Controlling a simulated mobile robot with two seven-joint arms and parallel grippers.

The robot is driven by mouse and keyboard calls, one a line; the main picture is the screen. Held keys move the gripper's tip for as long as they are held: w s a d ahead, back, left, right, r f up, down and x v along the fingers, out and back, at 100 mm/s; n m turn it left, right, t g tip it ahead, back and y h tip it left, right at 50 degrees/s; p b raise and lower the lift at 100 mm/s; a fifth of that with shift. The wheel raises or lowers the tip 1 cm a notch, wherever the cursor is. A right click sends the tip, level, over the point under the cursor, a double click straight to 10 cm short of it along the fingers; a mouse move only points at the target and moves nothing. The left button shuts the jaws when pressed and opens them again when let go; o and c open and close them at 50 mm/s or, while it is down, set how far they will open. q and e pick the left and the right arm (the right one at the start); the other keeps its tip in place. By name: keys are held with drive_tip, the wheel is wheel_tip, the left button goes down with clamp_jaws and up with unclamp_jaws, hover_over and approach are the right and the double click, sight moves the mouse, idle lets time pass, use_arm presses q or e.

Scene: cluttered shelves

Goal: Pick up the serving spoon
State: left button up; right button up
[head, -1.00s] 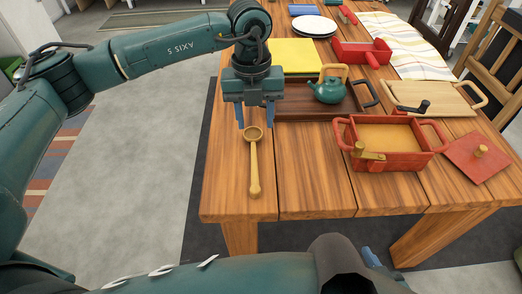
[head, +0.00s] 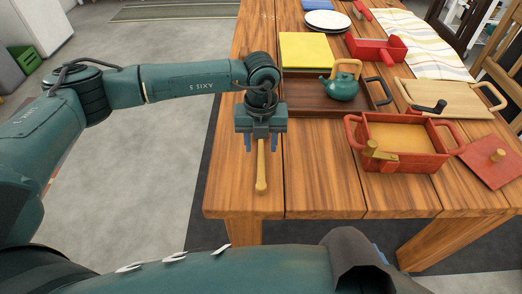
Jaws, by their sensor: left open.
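The serving spoon (head: 261,178) is a yellowish wooden ladle lying on the table near its front left corner, its handle pointing toward me. My left gripper (head: 262,146) is above the spoon, pointing down, with its fingers open on either side of the upper handle. The spoon's bowl is hidden behind the gripper. I cannot tell how far the fingertips are above the tabletop. My right gripper is not clearly visible.
A brown tray (head: 306,107) with a teal teapot (head: 340,87) lies behind the gripper. A red pot (head: 434,161) with two handles stands to the right, beside its red lid (head: 496,170). A yellow board (head: 309,50) lies farther back. Bare tabletop (head: 315,180) surrounds the spoon.

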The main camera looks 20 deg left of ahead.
use_arm(q)
wheel_tip(320, 180, down, 2)
drive_tip(key=shift+f, duration=0.1)
clamp_jaws()
idle(0.5)
